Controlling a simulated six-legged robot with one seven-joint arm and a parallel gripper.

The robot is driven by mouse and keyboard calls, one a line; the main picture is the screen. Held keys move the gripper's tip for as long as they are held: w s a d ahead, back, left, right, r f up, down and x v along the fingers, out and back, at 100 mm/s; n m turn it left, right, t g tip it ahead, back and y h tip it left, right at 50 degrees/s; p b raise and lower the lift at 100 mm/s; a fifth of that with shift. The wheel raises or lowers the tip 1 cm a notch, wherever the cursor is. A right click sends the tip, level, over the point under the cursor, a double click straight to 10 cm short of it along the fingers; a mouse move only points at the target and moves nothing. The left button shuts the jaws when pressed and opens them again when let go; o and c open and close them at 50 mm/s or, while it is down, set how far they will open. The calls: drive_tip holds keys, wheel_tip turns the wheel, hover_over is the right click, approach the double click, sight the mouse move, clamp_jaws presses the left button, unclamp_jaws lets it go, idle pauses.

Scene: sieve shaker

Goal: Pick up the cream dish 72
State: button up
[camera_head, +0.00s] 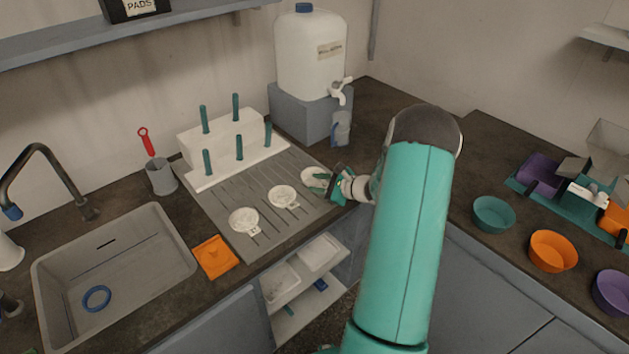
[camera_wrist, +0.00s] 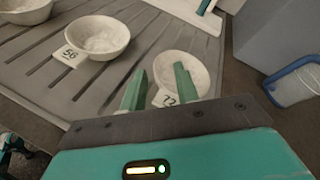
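The cream dish 72 (camera_wrist: 190,66) sits on the grey grooved drainboard, with its number tag (camera_wrist: 165,98) facing me in the wrist view. In the head view the dish (camera_head: 312,176) is partly hidden by my gripper (camera_head: 325,187). My gripper also shows in the wrist view (camera_wrist: 160,82). Its two green fingers are apart, with one at the dish's left and the other overlapping the dish in the picture. Whether they touch it I cannot tell. Cream dish 56 (camera_wrist: 98,38) sits to its left, and it also shows in the head view (camera_head: 284,196).
Another cream dish (camera_head: 243,221) is further left on the drainboard (camera_head: 280,235). A white peg rack (camera_head: 225,140) stands behind. A water container (camera_head: 310,55) on a grey block (camera_head: 300,112) and a clear cup (camera_head: 341,128) are behind. A sink (camera_head: 115,280) lies at left.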

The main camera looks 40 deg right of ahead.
drive_tip(key=x, duration=0.2)
drive_tip(key=shift+w+a, duration=0.1)
drive_tip(key=shift+w, duration=0.2)
drive_tip(key=shift+c, duration=0.2)
clamp_jaws()
